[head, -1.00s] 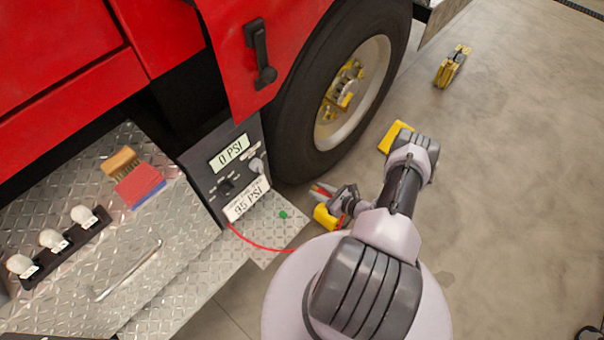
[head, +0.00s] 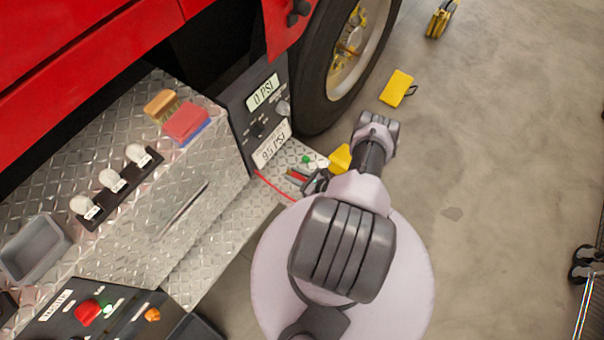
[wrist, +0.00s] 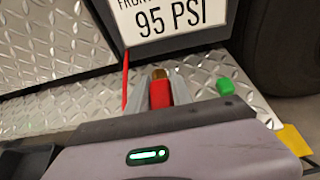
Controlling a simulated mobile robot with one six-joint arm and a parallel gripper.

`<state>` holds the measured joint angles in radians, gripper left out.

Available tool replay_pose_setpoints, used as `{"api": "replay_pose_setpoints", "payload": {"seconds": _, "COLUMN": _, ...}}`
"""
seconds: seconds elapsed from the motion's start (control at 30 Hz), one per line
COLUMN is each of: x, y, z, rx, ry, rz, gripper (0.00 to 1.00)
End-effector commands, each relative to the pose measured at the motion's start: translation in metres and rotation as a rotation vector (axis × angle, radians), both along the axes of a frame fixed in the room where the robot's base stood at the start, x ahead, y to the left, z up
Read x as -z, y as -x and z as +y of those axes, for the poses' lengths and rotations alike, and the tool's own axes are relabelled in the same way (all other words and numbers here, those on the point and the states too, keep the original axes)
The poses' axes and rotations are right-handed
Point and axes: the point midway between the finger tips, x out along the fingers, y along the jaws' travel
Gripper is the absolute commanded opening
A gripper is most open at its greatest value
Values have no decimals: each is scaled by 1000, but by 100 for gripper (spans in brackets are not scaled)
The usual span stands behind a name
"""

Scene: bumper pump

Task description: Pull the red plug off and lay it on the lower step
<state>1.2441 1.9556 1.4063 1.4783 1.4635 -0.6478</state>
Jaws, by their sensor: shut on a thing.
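The red plug (wrist: 160,93), with a brass end, is between the fingers of my gripper (wrist: 158,96) in the wrist view. The fingers are shut on it. In the head view my gripper (head: 302,180) is low over the outer end of the lower step (head: 222,230), a tread-plate ledge below the pressure panel. The plug (head: 297,177) shows there only as a small red patch, partly hidden by the gripper. I cannot tell whether it touches the step. A red hose (head: 274,187) runs from the panel towards my gripper; its far end is hidden.
A small green piece (head: 306,159) lies on the step close to my gripper. The pressure panel (head: 258,115) and the tyre (head: 318,100) stand close behind. Yellow blocks (head: 397,88) (head: 340,157) are on the floor. The step left of the hose is clear.

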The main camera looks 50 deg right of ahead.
Motion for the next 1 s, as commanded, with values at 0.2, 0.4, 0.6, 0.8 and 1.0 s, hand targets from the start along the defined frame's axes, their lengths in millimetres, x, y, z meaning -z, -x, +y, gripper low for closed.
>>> {"api": "replay_pose_setpoints", "payload": {"seconds": 0.2, "x": 13, "y": -36, "z": 3, "rx": -4, "ry": 2, "rz": 0, "gripper": 0}}
{"api": "replay_pose_setpoints", "payload": {"seconds": 0.4, "x": 38, "y": -46, "z": 4, "rx": 1, "ry": 0, "rz": 0, "gripper": 0}}
{"api": "replay_pose_setpoints", "payload": {"seconds": 0.6, "x": 49, "y": -46, "z": 3, "rx": 1, "ry": 0, "rz": 0, "gripper": 0}}
{"api": "replay_pose_setpoints", "payload": {"seconds": 0.8, "x": 49, "y": -46, "z": 3, "rx": 0, "ry": 0, "rz": 0, "gripper": 0}}
{"api": "replay_pose_setpoints", "payload": {"seconds": 1.0, "x": 48, "y": -46, "z": 3, "rx": 0, "ry": 0, "rz": 0, "gripper": 47}}
